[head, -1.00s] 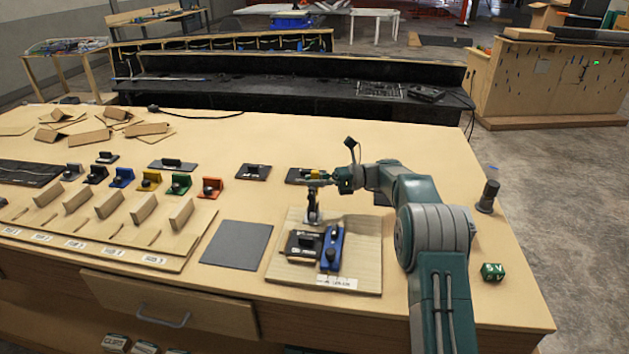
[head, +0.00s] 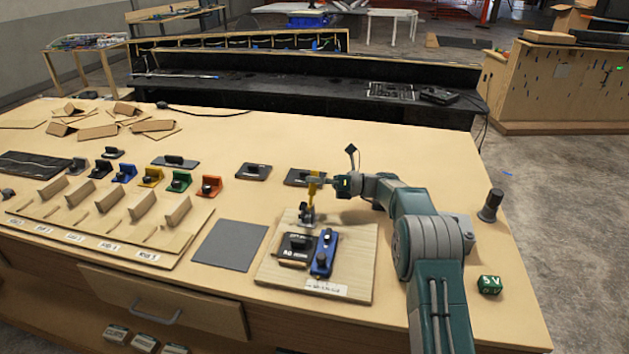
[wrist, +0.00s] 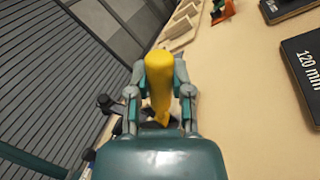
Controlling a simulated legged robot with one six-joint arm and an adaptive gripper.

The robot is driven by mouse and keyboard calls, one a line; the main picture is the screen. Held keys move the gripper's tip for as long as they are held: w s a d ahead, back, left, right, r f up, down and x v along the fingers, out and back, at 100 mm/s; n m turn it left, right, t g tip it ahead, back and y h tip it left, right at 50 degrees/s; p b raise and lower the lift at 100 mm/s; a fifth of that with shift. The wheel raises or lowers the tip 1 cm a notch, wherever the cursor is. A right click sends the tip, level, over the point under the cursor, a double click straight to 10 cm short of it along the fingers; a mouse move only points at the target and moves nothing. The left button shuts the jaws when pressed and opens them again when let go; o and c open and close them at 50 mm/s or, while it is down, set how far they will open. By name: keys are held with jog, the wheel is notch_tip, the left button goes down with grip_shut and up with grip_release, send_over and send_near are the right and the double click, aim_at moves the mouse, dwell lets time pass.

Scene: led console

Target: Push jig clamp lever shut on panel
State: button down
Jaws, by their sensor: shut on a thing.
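The jig clamp (head: 307,215) stands at the back of a light wooden jig board (head: 357,265). Its yellow lever (head: 314,188) stands roughly upright in the head view. My gripper (head: 322,183) reaches it from the right and is shut on it. In the wrist view the yellow lever (wrist: 160,82) lies between the two fingers of my gripper (wrist: 160,95). A black module (head: 296,249) and a blue block (head: 323,252) lie on the board in front of the clamp. My gripper body hides the clamp's lower part in the wrist view.
A flat grey plate (head: 230,245) lies left of the board. Several coloured brackets and a slotted wooden rack (head: 190,232) are farther left. Dark modules (head: 253,172) lie behind.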

jog(key=shift+w+d+f+m+y, duration=0.1)
jog(key=shift+w+f+m+y, duration=0.2)
jog(key=shift+m, duration=0.5)
jog(key=shift+w+m+t, duration=0.15)
jog(key=shift+m+t, duration=0.15)
jog(key=shift+t, duration=0.1)
jog(key=c, duration=1)
grip_release()
jog(key=shift+o, duration=1)
jog(key=shift+w, duration=0.1)
jog(key=shift+a+f, duration=0.1)
jog(key=shift+a, duration=0.1)
